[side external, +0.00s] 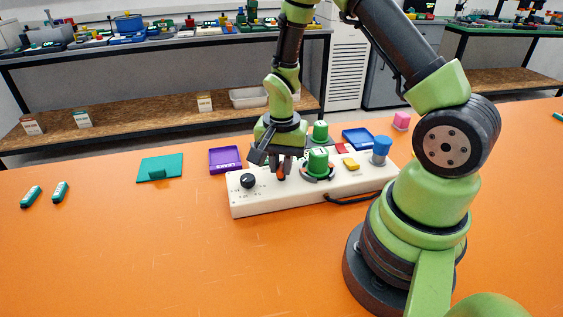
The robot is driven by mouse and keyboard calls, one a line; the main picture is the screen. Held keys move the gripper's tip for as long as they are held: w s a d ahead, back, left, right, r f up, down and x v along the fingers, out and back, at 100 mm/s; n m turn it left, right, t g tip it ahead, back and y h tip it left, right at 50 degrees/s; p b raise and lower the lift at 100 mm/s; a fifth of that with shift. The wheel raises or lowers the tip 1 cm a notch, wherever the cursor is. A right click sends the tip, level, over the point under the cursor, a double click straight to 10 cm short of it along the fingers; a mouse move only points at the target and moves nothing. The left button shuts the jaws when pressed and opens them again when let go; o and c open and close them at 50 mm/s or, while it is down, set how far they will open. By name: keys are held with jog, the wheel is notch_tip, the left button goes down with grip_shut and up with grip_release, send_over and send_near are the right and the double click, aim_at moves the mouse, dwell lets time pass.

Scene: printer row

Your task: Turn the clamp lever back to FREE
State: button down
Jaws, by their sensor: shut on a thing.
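A white control box (300,197) stands on the orange table. My gripper (279,168) points down over its left half, between a black knob (248,181) and a green round part (318,160). It is shut on a small orange-red piece (281,174), which appears to be the clamp lever. The jaws hide most of this piece, so its angle cannot be read. The FREE marking cannot be made out at this size.
The box also bears a yellow button (351,164) and a blue knob (381,150). A purple tray (225,159), a blue tray (358,138) and a green plate (160,168) lie nearby.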

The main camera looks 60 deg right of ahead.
aim_at(281, 165)
jog(key=n, duration=1)
jog(key=shift+n, duration=2.1)
jog(key=c, duration=1.1)
grip_release()
notch_tip(281, 165, up, 10)
